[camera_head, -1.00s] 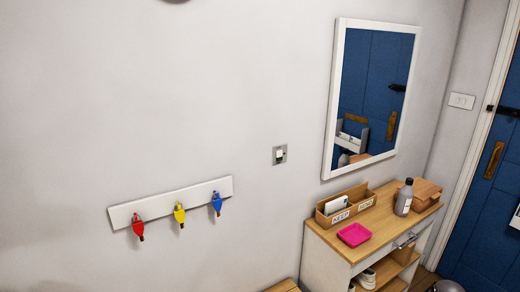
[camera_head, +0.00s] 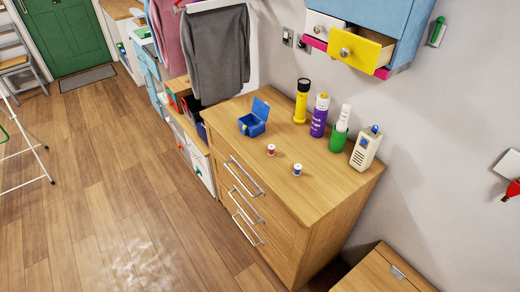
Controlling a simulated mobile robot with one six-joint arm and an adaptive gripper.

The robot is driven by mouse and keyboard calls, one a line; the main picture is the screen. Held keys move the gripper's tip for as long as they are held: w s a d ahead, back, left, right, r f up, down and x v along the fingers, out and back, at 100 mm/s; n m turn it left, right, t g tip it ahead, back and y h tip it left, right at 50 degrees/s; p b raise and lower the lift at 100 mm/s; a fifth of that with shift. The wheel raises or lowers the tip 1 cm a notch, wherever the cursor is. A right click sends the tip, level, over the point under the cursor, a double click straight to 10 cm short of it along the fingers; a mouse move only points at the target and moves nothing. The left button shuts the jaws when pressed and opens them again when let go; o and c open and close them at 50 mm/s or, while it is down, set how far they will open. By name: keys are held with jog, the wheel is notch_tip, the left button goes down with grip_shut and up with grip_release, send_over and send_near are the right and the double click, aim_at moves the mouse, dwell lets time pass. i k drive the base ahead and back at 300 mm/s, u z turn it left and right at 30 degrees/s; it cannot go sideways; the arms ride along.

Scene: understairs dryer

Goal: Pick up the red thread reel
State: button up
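A small thread reel with red on it (camera_head: 271,150) stands on top of the wooden chest of drawers (camera_head: 330,200), near its front edge. A second small reel, which looks blue and white (camera_head: 297,169), stands a little to its right and nearer me. An open blue box with a raised lid (camera_head: 254,122) sits to the left of the red reel, apart from it. My gripper is not in view.
An open yellow drawer (camera_head: 358,50) hangs above. Wooden floor (camera_head: 90,190) to the left is largely clear.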

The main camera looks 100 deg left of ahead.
aim_at(271, 148)
jog(key=u, duration=0.05)
jog(key=k, duration=0.15)
jog(key=u, duration=2.95)
jog(key=k, duration=0.6)
jog(key=z, duration=0.15)
jog(key=i, duration=0.4)
